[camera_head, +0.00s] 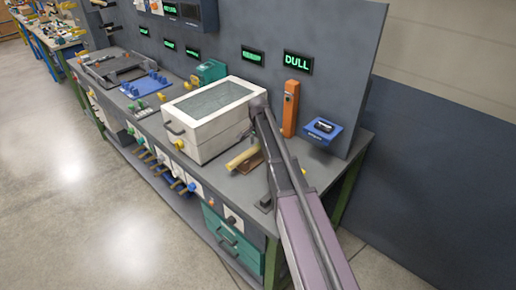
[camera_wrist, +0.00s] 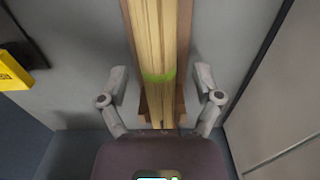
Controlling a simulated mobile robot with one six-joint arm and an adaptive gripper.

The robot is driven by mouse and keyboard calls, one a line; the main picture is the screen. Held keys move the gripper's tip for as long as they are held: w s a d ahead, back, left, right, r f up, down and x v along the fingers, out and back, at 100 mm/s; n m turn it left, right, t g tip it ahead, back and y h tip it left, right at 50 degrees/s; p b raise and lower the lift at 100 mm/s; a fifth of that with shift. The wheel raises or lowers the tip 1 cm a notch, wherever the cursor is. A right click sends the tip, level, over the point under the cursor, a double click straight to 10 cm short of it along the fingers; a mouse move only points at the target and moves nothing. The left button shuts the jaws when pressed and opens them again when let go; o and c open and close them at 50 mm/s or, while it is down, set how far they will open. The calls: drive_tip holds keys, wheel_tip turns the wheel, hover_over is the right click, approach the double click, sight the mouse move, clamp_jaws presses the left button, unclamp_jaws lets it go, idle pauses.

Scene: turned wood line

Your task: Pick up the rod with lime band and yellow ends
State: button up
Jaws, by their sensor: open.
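A pale yellowish wooden rod (camera_wrist: 160,40) runs up the middle of the wrist view, with a lime band (camera_wrist: 159,77) around it. It lies over a brown wooden rest (camera_wrist: 180,100). Its far end is cut off by the frame, and I cannot make out the end colours. My gripper (camera_wrist: 160,82) is open, one finger on each side of the rod near the band, with gaps on both sides. In the head view, a pale rod (camera_head: 242,159) lies on the bench beside the white box; my arm covers the area to its right, and my gripper cannot be made out there.
A white lidded box (camera_head: 207,118) stands left of the rod. An orange post (camera_head: 290,108) and a blue device (camera_head: 323,130) stand behind and to the right. A yellow piece (camera_wrist: 14,72) shows at the left in the wrist view. The grey bench (camera_head: 235,186) is bare in front.

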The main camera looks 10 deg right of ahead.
sight(258, 144)
clamp_jaws()
drive_tip(key=shift+r, duration=0.2)
idle(0.3)
wheel_tip(258, 144, up, 4)
drive_tip(key=p, duration=0.4)
drive_tip(key=shift+f, duration=0.25)
drive_tip(key=s+r+p, duration=0.1)
drive_tip(key=s, duration=1.5)
drive_tip(key=shift+a, duration=0.25)
